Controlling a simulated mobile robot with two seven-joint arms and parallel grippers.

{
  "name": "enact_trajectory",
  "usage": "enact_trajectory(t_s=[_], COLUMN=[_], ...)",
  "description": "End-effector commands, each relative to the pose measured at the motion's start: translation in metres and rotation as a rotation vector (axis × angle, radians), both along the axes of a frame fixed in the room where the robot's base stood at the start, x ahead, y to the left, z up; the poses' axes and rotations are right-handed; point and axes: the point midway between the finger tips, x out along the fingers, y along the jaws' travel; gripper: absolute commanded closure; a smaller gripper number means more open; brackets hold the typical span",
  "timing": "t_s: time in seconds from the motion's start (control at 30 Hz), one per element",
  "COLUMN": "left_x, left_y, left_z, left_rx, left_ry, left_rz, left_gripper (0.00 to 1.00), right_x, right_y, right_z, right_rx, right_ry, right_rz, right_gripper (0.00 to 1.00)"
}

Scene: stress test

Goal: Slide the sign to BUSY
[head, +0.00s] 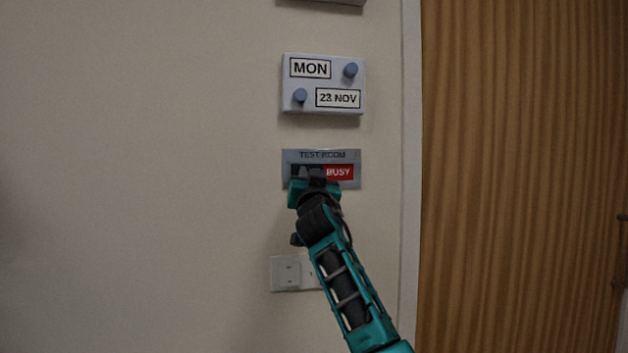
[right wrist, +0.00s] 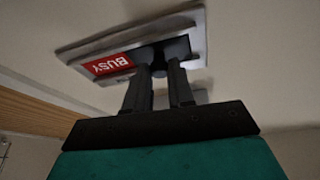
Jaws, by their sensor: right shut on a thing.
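The sign (head: 321,156) is a grey wall plate headed TEST ROOM. A red BUSY panel (head: 339,172) shows at the right of its window, with a dark part to its left. The red panel also shows in the right wrist view (right wrist: 108,64). My right gripper (head: 311,175) is at the sign, left of the red panel. In the right wrist view its fingers (right wrist: 161,75) are shut on the sign's dark slider knob (right wrist: 176,48). The fingers hide part of the window in the head view. My left gripper is not in view.
A calendar block (head: 323,84) reading MON and 23 NOV, with two blue knobs, is on the wall above the sign. A light switch plate (head: 287,273) is below, partly behind my right arm. A wooden door (head: 520,170) with a pale frame is at the right.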

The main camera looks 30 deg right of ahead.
Motion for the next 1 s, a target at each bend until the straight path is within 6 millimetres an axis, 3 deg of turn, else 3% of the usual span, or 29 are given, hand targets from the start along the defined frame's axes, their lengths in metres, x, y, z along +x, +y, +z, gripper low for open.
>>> enact_trajectory(t_s=[0.3, 0.67, 1.0], left_x=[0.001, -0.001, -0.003], left_y=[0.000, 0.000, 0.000], left_z=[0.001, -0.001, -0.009], left_rx=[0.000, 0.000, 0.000], left_ry=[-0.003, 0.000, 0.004], left_rz=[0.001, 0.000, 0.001], left_gripper=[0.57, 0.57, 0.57], right_x=[0.000, -0.005, -0.045], right_y=[-0.001, 0.001, 0.016], right_z=[-0.001, -0.003, -0.022], right_rx=[0.001, 0.003, 0.002], right_ry=[0.002, 0.000, 0.000], right_rz=[-0.002, -0.001, 0.000], right_gripper=[0.52, 0.52, 0.52])
